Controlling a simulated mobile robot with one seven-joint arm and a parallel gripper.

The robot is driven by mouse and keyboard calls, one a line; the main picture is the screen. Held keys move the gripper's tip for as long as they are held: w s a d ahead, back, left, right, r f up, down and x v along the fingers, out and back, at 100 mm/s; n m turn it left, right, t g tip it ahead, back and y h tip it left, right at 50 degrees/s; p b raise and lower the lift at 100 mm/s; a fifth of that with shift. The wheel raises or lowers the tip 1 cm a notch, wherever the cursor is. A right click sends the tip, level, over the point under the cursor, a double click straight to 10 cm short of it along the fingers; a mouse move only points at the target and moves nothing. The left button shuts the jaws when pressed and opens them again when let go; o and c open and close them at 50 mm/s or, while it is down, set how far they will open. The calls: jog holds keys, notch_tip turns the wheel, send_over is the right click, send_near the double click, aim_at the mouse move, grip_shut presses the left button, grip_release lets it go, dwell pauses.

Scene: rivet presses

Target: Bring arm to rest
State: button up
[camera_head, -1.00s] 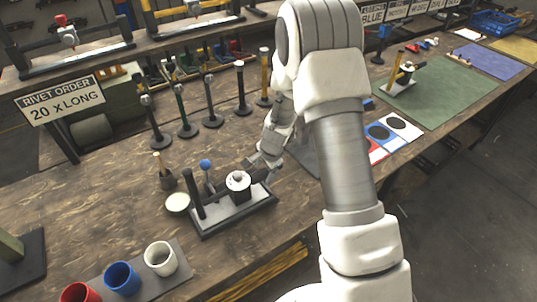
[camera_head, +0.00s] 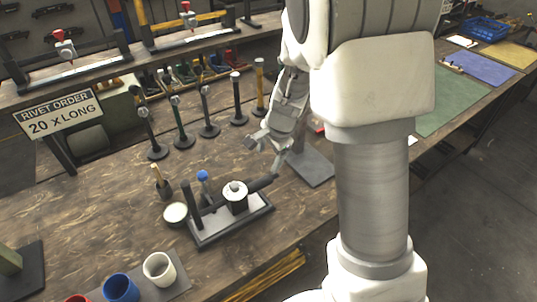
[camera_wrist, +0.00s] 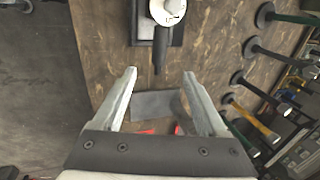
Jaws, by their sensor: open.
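My gripper (camera_head: 267,146) is above the workbench (camera_head: 110,215), just behind and right of a small press on a grey base (camera_head: 232,219). Its jaws are open with nothing between them. In the wrist view, my gripper (camera_wrist: 160,72) shows two spread fingers. The press's white round top (camera_wrist: 168,10) and dark handle (camera_wrist: 161,50) lie beyond the fingertips. A grey plate (camera_wrist: 155,105) on the bench shows below and between the fingers. My white arm covers much of the right half of the head view.
A white cup (camera_head: 159,269) and a blue cup (camera_head: 121,288) stand at the front left. A green mat (camera_head: 452,98) lies at right.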

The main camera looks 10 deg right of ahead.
dwell(0.4)
jog(key=s+d+r+n+t, duration=0.1)
jog(key=s+r+n, duration=0.5)
jog(key=s+r, duration=0.3)
jog(key=s+d+r+n+t+h, duration=0.1)
jog(key=s+r+n, duration=0.6)
jog(key=s+r, duration=0.3)
jog(key=s, duration=0.4)
jog(key=shift+s+d+r, duration=0.2)
jog(key=shift+s, duration=0.2)
